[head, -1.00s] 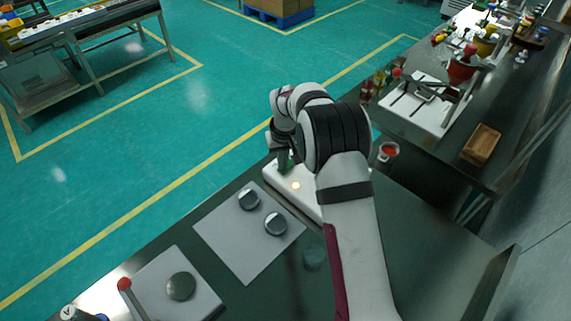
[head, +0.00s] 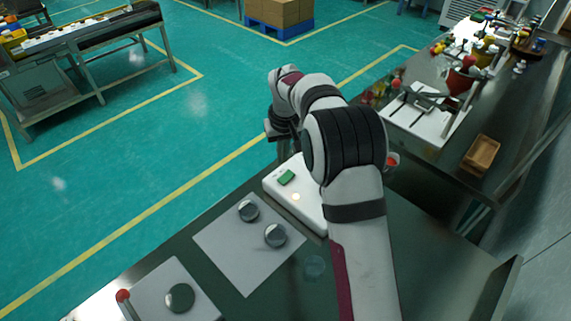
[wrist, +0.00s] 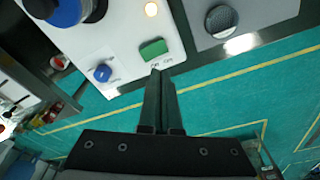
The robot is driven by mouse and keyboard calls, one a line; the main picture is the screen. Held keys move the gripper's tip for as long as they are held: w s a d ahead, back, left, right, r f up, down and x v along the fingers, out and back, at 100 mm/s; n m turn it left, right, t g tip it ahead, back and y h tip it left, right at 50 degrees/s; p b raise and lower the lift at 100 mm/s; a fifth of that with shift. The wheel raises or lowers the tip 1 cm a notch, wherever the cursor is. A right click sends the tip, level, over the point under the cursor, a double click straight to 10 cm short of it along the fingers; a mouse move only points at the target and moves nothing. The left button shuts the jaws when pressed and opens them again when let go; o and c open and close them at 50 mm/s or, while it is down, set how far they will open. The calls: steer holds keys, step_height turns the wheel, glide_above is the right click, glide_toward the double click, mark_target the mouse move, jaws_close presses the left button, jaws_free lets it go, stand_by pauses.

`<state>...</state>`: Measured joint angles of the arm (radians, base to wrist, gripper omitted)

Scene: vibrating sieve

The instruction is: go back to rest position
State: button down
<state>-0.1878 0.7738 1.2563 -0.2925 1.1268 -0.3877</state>
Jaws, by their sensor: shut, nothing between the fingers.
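My gripper (wrist: 160,103) shows in the wrist view with its two fingers together and nothing between them. Its fingertips appear just beside the green switch (wrist: 153,50) on the white control box (wrist: 120,30); the height between them is hard to judge. In the head view my gripper (head: 280,130) is mostly hidden behind my wrist, beyond the far end of the white box (head: 310,205). The green switch (head: 287,178) is uncovered there, and a small light glows on the box. A blue knob (wrist: 102,73) also shows on the box in the wrist view.
A pale grey mat (head: 232,258) with two round metal sieve pieces (head: 249,211) lies left of the box. Another round piece (head: 180,298) sits on a plate at the front left. A cluttered bench (head: 425,140) stands at the right. Open green floor lies beyond the table.

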steer(key=s+d+r+m+g, duration=0.1)
steer(key=s+d+r+m, duration=0.1)
steer(key=s+r, duration=0.45)
steer(key=s+d+r+m, duration=0.2)
steer(key=s+d+r, duration=0.15)
steer(key=s, duration=0.55)
steer(key=s+d+f+m+g+y, duration=0.1)
steer(key=s+m, duration=0.3)
steer(key=s, duration=1.9)
steer(key=shift+s+f+m, duration=0.3)
